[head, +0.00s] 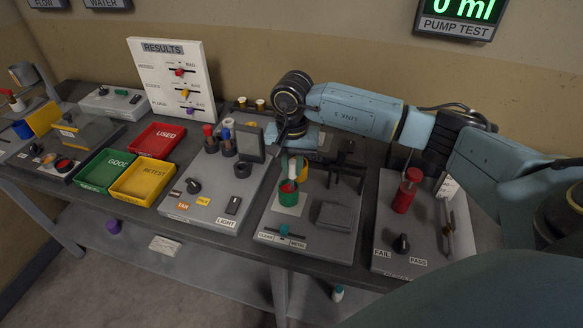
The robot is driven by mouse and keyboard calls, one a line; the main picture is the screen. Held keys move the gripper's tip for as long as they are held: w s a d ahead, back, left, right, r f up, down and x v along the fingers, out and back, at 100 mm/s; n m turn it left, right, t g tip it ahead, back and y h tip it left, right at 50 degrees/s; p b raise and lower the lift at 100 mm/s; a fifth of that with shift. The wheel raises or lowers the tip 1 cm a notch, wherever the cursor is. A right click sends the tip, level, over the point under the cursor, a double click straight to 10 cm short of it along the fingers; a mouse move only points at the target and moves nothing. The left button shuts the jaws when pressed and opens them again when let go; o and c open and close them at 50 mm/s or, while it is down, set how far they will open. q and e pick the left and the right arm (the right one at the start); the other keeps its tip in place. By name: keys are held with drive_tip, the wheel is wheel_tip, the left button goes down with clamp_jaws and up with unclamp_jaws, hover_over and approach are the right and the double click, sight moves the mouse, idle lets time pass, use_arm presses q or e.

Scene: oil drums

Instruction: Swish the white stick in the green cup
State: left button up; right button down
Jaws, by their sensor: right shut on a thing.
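The green cup (287,196) stands on a pale square of the grey test panel in the middle of the bench. Its inside looks red. My right arm reaches in from the right, and my right gripper (293,160) points down directly over the cup. It is shut on the white stick (293,172), of which only a short pale part shows. The stick's lower end is at the cup's mouth; I cannot tell how deep it goes or whether it touches the wall. My left gripper is out of view.
A grey block (335,216) sits right of the cup. A red cylinder (405,190) stands on the right panel. The bench's front edge is close.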

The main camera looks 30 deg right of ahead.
drive_tip(key=shift+w, duration=0.15)
drive_tip(key=shift+w+a+b, duration=0.1)
drive_tip(key=shift+w+b, duration=0.3)
drive_tip(key=shift+b, duration=0.05)
drive_tip(key=shift+s+a, duration=0.25)
drive_tip(key=shift+a, duration=0.55)
drive_tip(key=shift+s, duration=0.2)
drive_tip(key=shift+s+d, duration=0.1)
drive_tip(key=shift+s, duration=0.2)
drive_tip(key=shift+d, duration=0.15)
drive_tip(key=shift+s+d+b, duration=0.1)
drive_tip(key=shift+d+b, duration=0.2)
drive_tip(key=shift+b, duration=0.05)
